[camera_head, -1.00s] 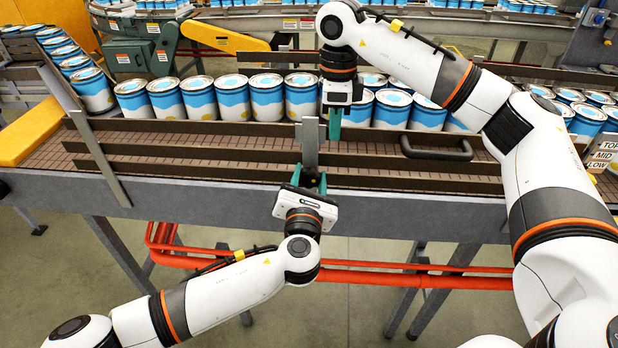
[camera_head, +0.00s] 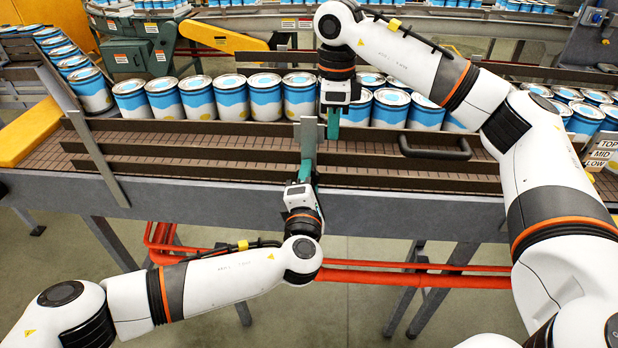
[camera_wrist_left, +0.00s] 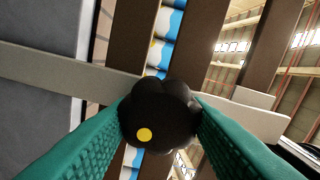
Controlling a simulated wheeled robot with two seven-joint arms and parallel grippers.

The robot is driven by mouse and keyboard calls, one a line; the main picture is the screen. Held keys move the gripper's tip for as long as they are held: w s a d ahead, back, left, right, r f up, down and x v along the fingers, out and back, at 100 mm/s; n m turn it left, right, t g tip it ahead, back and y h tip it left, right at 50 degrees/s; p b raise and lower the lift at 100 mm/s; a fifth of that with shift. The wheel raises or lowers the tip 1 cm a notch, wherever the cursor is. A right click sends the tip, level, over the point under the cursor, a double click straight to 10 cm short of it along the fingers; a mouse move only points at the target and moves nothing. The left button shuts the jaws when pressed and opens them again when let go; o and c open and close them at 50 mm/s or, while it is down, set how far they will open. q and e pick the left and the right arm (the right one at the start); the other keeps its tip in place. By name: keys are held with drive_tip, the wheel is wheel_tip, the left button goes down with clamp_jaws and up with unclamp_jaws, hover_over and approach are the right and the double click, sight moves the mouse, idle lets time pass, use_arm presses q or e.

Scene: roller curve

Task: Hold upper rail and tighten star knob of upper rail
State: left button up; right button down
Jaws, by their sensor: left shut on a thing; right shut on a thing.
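The upper rail (camera_head: 200,127) is the topmost of the brown rails along the near side of the conveyor, in front of the cans. My right gripper (camera_head: 333,128) reaches down from above and is shut on the upper rail near its middle. The black star knob (camera_wrist_left: 158,112), lobed with a yellow dot, sits between the green fingers of my left gripper (camera_wrist_left: 160,118) in the left wrist view. The left gripper is shut on it. In the head view, my left gripper (camera_head: 306,172) is at the upright metal bracket (camera_head: 307,135), and the knob is hidden there.
A row of blue-and-white cans (camera_head: 230,98) stands behind the rails. A black handle (camera_head: 435,148) sticks out right of my right gripper. TOP, MID and LOW labels (camera_head: 603,154) are at the right. Red pipes (camera_head: 400,278) run below the conveyor.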

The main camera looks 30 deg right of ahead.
drive_tip(key=shift+w+d, duration=0.1)
use_arm(q)
drive_tip(key=shift+s+d+f+m, duration=0.1)
drive_tip(key=shift+s+f+m, duration=0.1)
drive_tip(key=shift+m, duration=2.4)
drive_tip(key=shift+s+f+m, duration=0.1)
drive_tip(key=shift+f+m, duration=0.05)
drive_tip(key=shift+m, duration=2.45)
drive_tip(key=shift+w, duration=0.1)
use_arm(e)
drive_tip(key=shift+r, duration=0.1)
use_arm(q)
drive_tip(key=o, duration=0.9)
drive_tip(key=shift+c, duration=0.2)
drive_tip(key=shift+o, duration=0.6)
drive_tip(key=shift+w+r, duration=0.1)
drive_tip(key=v, duration=1.2)
drive_tip(key=shift+a, duration=0.2)
